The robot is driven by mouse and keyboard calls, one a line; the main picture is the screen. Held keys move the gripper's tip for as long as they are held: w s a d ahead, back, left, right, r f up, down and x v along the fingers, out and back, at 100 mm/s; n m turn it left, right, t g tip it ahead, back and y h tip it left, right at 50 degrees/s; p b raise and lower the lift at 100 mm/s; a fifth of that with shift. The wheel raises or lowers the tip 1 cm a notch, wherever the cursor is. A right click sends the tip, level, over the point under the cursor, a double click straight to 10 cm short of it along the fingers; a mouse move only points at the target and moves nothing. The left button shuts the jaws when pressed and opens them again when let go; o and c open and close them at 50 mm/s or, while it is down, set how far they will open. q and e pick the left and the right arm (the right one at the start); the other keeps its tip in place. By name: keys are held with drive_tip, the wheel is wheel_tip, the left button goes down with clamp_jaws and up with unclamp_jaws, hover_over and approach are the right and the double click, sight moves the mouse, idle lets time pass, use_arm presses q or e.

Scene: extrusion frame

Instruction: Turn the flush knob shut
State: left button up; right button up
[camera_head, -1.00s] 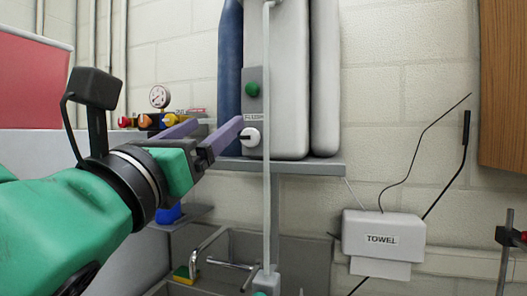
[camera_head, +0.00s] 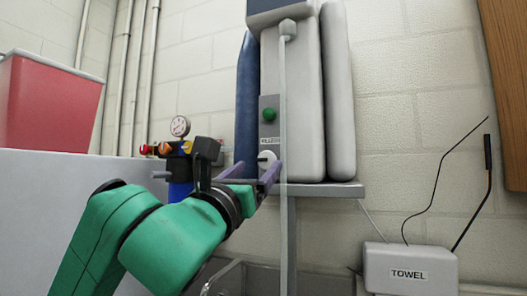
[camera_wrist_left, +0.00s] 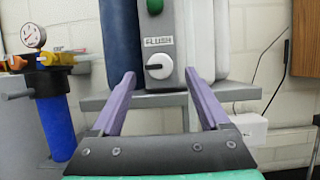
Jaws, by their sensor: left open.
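The flush knob (camera_head: 266,156) is a small white round knob on a grey panel, below a green button (camera_head: 269,115). In the left wrist view the knob (camera_wrist_left: 159,67) sits under a FLUSH label (camera_wrist_left: 158,42), and its dark pointer mark lies horizontal, toward the left. My left gripper (camera_head: 254,171) is open and empty in front of the panel. In the left wrist view its two purple fingers (camera_wrist_left: 160,75) stand wide apart, one on each side of the knob's line. The knob appears beyond the fingertips, and I see no contact. My right gripper is not in view.
A clear vertical tube (camera_head: 283,225) runs close to the right of the gripper. A grey shelf (camera_head: 335,191) carries the tank unit. A gauge (camera_head: 180,126) and blue filter (camera_head: 180,190) stand left. A TOWEL box (camera_head: 410,268) is at lower right.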

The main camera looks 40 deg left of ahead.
sight(265, 160)
use_arm(q)
drive_tip(key=p+x, duration=0.1)
drive_tip(key=x, duration=0.2)
drive_tip(key=shift+w+a+r, duration=0.1)
drive_tip(key=shift+w+r, duration=0.15)
drive_tip(key=shift+w, duration=0.05)
drive_tip(key=shift+w+a, duration=0.1)
drive_tip(key=shift+w, duration=0.25)
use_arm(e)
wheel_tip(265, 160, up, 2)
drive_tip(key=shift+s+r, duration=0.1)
use_arm(q)
drive_tip(key=shift+s, duration=0.15)
drive_tip(key=shift+c, duration=0.3)
clamp_jaws()
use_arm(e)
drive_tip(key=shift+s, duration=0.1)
